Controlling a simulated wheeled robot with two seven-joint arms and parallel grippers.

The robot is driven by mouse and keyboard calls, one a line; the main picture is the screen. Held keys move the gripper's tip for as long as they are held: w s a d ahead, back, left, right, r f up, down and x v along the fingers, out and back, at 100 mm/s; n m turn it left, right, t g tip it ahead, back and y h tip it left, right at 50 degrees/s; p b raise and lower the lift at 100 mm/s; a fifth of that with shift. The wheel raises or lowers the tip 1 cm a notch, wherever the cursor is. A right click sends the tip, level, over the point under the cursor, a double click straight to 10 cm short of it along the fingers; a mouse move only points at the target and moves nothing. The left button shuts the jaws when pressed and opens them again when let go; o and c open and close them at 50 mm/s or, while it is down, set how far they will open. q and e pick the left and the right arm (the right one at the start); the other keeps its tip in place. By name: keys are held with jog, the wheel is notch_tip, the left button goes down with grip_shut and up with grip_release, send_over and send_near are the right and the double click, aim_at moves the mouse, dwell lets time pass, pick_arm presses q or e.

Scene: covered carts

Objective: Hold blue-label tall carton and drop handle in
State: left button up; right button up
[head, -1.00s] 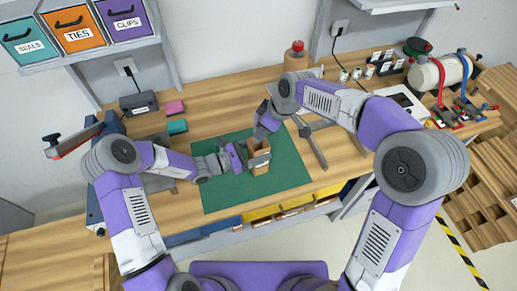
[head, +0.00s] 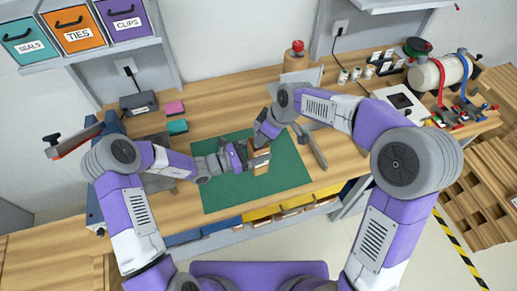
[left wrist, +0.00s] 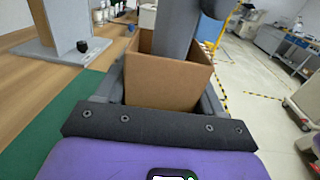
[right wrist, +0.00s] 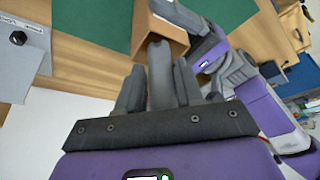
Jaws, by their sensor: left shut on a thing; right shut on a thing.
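A brown, open-topped tall carton (head: 261,167) stands on the green mat (head: 290,175). It also shows in the left wrist view (left wrist: 165,82) and the right wrist view (right wrist: 142,30). No blue label shows on the sides I see. My left gripper (head: 242,158) is shut on the carton, one finger along each side. My right gripper (head: 262,141) is above the carton's opening, shut on a grey rod-like handle (right wrist: 159,68). The handle's far end reaches into the carton mouth; its tip and the carton floor are hidden.
The mat's right part is clear.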

jog(key=shift+f, duration=0.45)
jog(key=o, duration=1.1)
jog(key=shift+o, duration=0.2)
jog(key=v, duration=1.2)
pick_arm(q)
jog(key=o, duration=1.1)
